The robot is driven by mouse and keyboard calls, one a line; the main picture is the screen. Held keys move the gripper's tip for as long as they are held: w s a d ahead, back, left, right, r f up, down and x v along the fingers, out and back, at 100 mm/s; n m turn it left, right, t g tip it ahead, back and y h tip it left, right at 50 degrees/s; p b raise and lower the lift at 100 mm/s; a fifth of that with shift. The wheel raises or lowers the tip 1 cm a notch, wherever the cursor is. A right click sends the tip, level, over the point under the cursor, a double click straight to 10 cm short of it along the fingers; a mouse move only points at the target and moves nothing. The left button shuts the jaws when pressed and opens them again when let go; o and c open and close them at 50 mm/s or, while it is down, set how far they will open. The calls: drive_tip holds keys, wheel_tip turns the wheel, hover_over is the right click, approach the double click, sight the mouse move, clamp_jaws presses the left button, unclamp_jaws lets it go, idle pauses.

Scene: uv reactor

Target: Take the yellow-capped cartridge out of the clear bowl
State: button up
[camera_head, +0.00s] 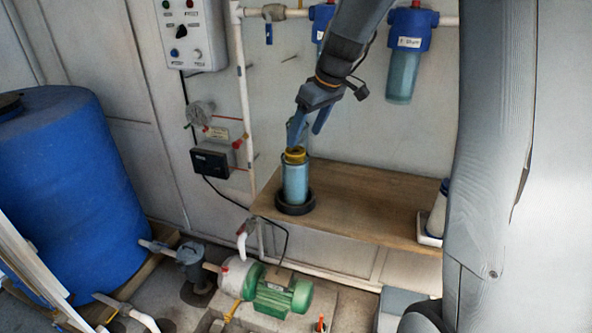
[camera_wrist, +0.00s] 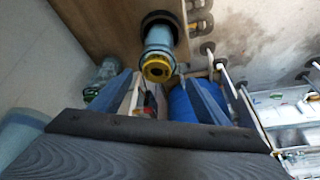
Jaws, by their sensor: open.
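The clear bowl (camera_head: 295,185) is a bluish see-through cylinder standing upright in a dark ring (camera_head: 296,204) at the left end of the wooden shelf. The yellow cap (camera_head: 295,154) of the cartridge shows at its mouth; the cartridge body is hard to make out through the wall. My gripper (camera_head: 305,138) is open, its fingers pointing down just above the cap. In the wrist view the yellow cap (camera_wrist: 158,69) lies between the two fingers near their tips, with the bowl (camera_wrist: 159,38) beyond. I cannot tell whether a finger touches the cap.
The wooden shelf (camera_head: 365,205) is bare to the right of the bowl. A white cylinder (camera_head: 437,215) stands in a white tray at its right end. Blue-topped filter housings (camera_head: 410,45) hang on the wall behind. A green pump (camera_head: 277,290) and blue barrel (camera_head: 75,180) stand below and left.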

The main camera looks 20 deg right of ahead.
sight(296, 151)
drive_tip(key=shift+w+p+x, duration=0.2)
drive_tip(key=shift+p+x, duration=0.3)
drive_tip(key=shift+x, duration=0.7)
drive_tip(key=shift+w+p+x, duration=0.15)
drive_tip(key=shift+p+x, duration=0.4)
drive_tip(key=shift+x, duration=0.7)
drive_tip(key=shift+w+p+x, duration=0.2)
drive_tip(key=shift+p+x, duration=0.3)
drive_tip(key=shift+x, duration=0.7)
drive_tip(key=shift+r, duration=0.15)
drive_tip(key=c, duration=1.5)
drive_tip(key=shift+r, duration=0.1)
